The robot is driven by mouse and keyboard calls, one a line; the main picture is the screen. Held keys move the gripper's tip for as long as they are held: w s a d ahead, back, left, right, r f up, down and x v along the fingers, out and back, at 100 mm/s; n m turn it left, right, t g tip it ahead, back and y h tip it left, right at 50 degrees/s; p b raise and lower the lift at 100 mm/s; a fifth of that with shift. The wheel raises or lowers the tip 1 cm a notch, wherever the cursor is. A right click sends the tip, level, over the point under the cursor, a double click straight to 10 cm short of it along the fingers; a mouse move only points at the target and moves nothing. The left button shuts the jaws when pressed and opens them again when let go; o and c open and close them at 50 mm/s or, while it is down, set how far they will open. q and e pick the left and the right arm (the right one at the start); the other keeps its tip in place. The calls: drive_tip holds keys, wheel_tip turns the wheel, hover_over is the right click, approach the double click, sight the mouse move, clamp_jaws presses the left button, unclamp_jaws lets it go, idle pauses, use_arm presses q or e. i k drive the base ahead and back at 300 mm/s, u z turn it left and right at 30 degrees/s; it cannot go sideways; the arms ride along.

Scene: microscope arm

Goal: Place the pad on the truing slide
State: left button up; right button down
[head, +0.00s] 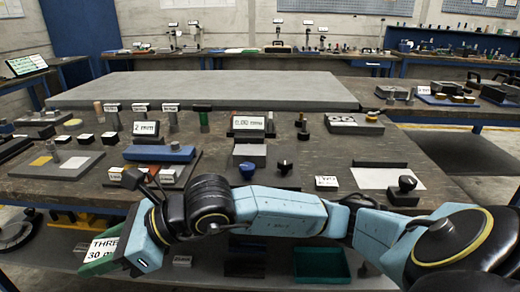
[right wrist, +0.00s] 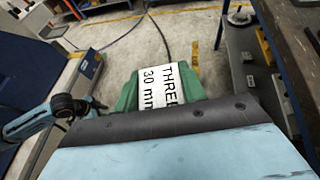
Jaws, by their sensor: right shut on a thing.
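My right gripper (head: 128,258) is at the lower left of the head view, low in front of the table's front edge. It is shut on a green block (right wrist: 190,93) with a white label reading "THREE 30 mm"; I take this to be the pad. The block also shows in the head view (head: 140,229), partly hidden by the gripper. I cannot tell for sure which thing is the truing slide. A blue block on a dark base (head: 160,153) and a grey plate (head: 70,166) with a yellow patch lie on the table behind the gripper.
The dark workbench (head: 330,155) holds several small blocks, labels and black knobs. A large grey slab (head: 210,90) lies at its back. A green tray (head: 322,265) stands on the lower shelf. My right arm crosses in front of the table edge.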

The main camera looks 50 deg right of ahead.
sight(249, 150)
drive_tip(key=z, duration=1.05)
drive_tip(key=i, duration=0.1)
drive_tip(key=z, duration=0.05)
